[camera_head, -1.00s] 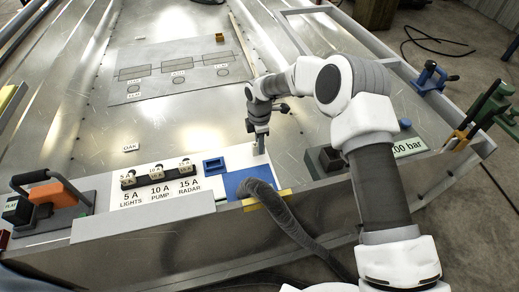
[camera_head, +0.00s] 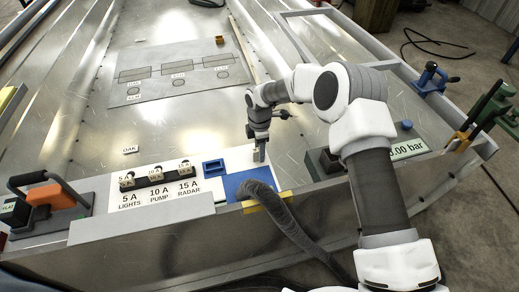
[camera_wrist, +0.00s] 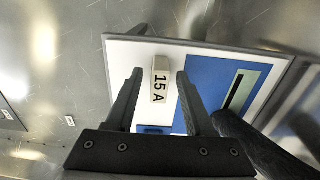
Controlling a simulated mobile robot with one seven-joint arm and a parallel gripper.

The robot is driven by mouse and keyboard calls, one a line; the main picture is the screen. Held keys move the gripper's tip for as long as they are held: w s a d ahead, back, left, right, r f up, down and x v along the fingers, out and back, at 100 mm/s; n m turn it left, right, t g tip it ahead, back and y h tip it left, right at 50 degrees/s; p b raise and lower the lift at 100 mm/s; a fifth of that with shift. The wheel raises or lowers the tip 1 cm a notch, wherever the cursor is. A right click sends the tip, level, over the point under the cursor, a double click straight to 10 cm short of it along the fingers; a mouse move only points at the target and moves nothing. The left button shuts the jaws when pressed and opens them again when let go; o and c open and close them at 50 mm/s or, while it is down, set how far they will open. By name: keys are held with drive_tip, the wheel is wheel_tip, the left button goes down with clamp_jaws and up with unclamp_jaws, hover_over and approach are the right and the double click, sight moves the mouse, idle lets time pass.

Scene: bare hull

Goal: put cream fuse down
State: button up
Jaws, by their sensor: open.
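The cream fuse (camera_wrist: 160,80), a small block marked 15 A, sits on the white part of the panel (camera_wrist: 118,62), beside the blue area (camera_wrist: 205,72). My gripper (camera_wrist: 158,76) is open, with one finger on each side of the fuse and a visible gap to both. In the head view my gripper (camera_head: 260,156) points down at the white strip by the blue area; the fuse there is mostly hidden and too small to make out clearly.
A fuse holder (camera_head: 156,180) with 5 A, 10 A and 15 A places is left of a small blue tray (camera_head: 213,167). A thick grey hose (camera_head: 285,215) runs over the front edge.

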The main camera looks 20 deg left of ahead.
wheel_tip(320, 180, up, 12)
drive_tip(key=p, duration=0.4)
drive_tip(key=shift+r, duration=0.15)
drive_tip(key=s+d+r+m+t, duration=0.3)
drive_tip(key=d+r+m, duration=0.9)
drive_tip(key=d+r, duration=1.25)
drive_tip(key=s+d+r+m+t, duration=0.1)
drive_tip(key=s+d+r+m, duration=0.1)
drive_tip(key=s+d+m, duration=0.5)
drive_tip(key=s+d+r+m+t, duration=0.1)
drive_tip(key=s+d+r+m, duration=0.1)
drive_tip(key=s+d+m, duration=0.5)
drive_tip(key=s+d, duration=0.1)
drive_tip(key=s, duration=0.5)
drive_tip(key=shift+r+t, duration=0.2)
drive_tip(key=shift+t, duration=0.1)
